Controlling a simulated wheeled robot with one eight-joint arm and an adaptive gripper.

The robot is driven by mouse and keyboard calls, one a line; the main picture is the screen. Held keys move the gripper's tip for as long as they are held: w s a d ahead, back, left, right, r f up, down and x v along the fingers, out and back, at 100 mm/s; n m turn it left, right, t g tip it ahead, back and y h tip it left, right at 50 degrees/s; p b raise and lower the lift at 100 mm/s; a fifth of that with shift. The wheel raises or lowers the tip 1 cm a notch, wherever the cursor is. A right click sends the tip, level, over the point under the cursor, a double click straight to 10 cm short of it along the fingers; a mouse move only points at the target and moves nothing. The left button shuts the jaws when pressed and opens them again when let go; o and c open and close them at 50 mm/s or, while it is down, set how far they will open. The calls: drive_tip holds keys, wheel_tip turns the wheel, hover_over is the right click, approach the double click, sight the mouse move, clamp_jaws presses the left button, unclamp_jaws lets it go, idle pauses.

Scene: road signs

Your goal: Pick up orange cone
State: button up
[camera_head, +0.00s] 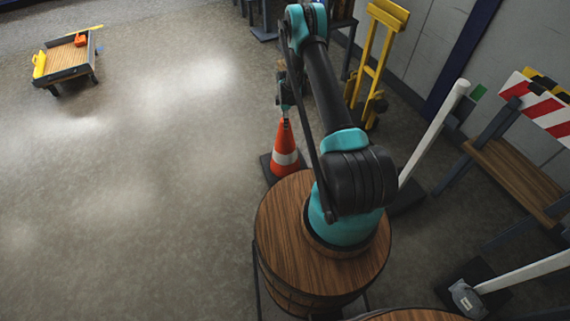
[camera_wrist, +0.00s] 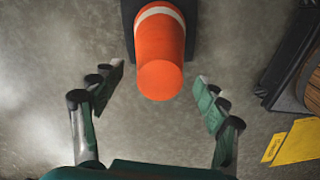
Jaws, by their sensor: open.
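The orange cone (camera_head: 285,150) stands upright on the floor on a dark base, with a white band around it. In the head view it is just beyond the round wooden top of my base. In the wrist view the cone (camera_wrist: 160,55) is seen from above, its tip towards my gripper. My gripper (camera_wrist: 158,90) is open, with one finger on each side of the cone's tip and gaps between. In the head view my gripper (camera_head: 286,112) is just above the cone's tip, partly hidden by my arm.
A yellow hand truck (camera_head: 372,65) stands behind the cone to the right. White posts (camera_head: 435,130) and a red-and-white striped barrier (camera_head: 540,105) are at the right. A low wooden cart (camera_head: 66,57) is far left. The floor at left is clear.

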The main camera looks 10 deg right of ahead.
drive_tip(key=shift+f, duration=0.55)
clamp_jaws()
